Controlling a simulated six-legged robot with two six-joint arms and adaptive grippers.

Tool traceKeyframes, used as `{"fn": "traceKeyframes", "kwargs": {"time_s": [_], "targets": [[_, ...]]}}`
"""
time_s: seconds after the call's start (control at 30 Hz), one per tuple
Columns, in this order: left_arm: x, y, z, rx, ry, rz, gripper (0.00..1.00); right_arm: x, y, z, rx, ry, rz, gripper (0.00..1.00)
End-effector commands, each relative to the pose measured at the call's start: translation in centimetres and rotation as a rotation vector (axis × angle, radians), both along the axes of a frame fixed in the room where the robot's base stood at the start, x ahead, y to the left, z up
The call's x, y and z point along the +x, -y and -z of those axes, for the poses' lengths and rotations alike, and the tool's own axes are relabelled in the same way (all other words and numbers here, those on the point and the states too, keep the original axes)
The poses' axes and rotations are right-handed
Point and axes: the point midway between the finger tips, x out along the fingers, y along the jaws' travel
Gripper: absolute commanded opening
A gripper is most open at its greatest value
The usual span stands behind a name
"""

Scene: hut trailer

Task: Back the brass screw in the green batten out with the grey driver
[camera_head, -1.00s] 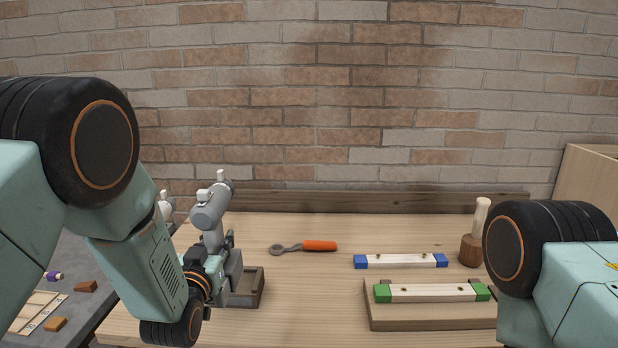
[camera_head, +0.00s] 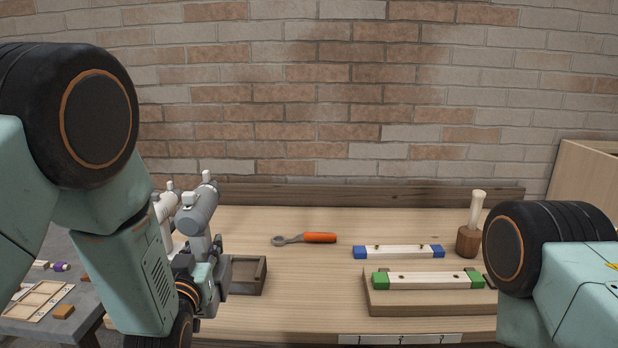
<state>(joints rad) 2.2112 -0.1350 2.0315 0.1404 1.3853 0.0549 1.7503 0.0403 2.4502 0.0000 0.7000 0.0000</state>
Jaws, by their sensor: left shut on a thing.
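The green batten (camera_head: 425,281), a pale strip with green end blocks, lies on a wooden board (camera_head: 420,303) at the bench's right. Small dark brass-looking screw heads (camera_head: 401,276) show on its top. The grey driver (camera_head: 199,210), with a thick grey barrel and white end, stands at the left of the bench. My left gripper (camera_head: 212,282) is shut on its lower part; the fingers are small and partly hidden by my own wrist. The driver is well left of the green batten. My right arm shows at the right edge, but its gripper is out of view.
A whiter driver (camera_head: 164,206) stands behind the grey one. A wooden tray (camera_head: 262,276) is right of the gripper. Bare bench lies between tray and board.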

Motion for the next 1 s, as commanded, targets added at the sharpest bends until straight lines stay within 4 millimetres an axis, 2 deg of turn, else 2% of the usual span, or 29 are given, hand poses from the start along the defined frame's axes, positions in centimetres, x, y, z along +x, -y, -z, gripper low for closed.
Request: {"fn": "traceKeyframes", "kwargs": {"time_s": [0.03,0.23,0.6,0.83,1.0], "targets": [[-0.8,0.1,1.2,0.002,0.004,-0.002,0.00,0.0,0.0,1.0,0.000,0.000,0.000,0.00],[-4.5,0.3,5.3,0.002,0.003,-0.014,0.00,0.0,0.0,3.5,0.000,0.000,-0.001,0.00],[-11.4,1.0,14.0,0.003,0.002,-0.008,0.00,0.0,0.0,8.8,0.000,0.000,0.000,0.00],[-14.2,1.7,19.4,0.001,0.002,0.010,0.00,0.0,0.0,11.8,0.000,0.000,0.000,0.00],[-15.0,2.2,21.8,0.000,0.006,0.026,0.00,0.0,0.0,13.1,0.000,0.000,0.000,0.00]]}}
